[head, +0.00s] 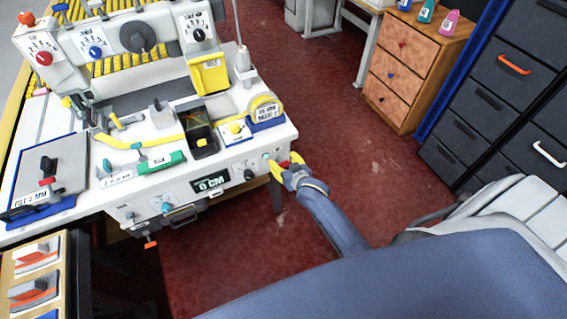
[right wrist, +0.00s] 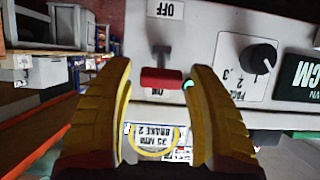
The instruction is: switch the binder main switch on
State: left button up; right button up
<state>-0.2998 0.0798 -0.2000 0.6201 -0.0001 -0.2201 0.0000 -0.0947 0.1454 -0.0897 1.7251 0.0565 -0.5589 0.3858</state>
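The binder main switch (right wrist: 162,78) is a red T-shaped handle on a dark stem, on the white front panel of the binder (head: 225,185). In the right wrist view the picture is upside down; an OFF label (right wrist: 172,10) shows above the stem and a partly hidden ON label by the red handle. The handle sits nearer the ON label. My right gripper (right wrist: 165,100) has its yellow fingers apart, one on each side of the handle, with gaps visible. In the head view my right gripper (head: 287,164) is at the panel's right end. My left gripper is not in view.
A wooden drawer unit (head: 410,70) and dark cabinets (head: 470,125) stand right. The red floor between is clear.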

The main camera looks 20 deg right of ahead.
jog(key=shift+o, duration=0.2)
jog(key=shift+f, duration=0.1)
jog(key=shift+s, duration=0.2)
jog(key=v, duration=1.1)
jog(key=shift+s+r, duration=0.25)
jog(key=shift+s, duration=0.05)
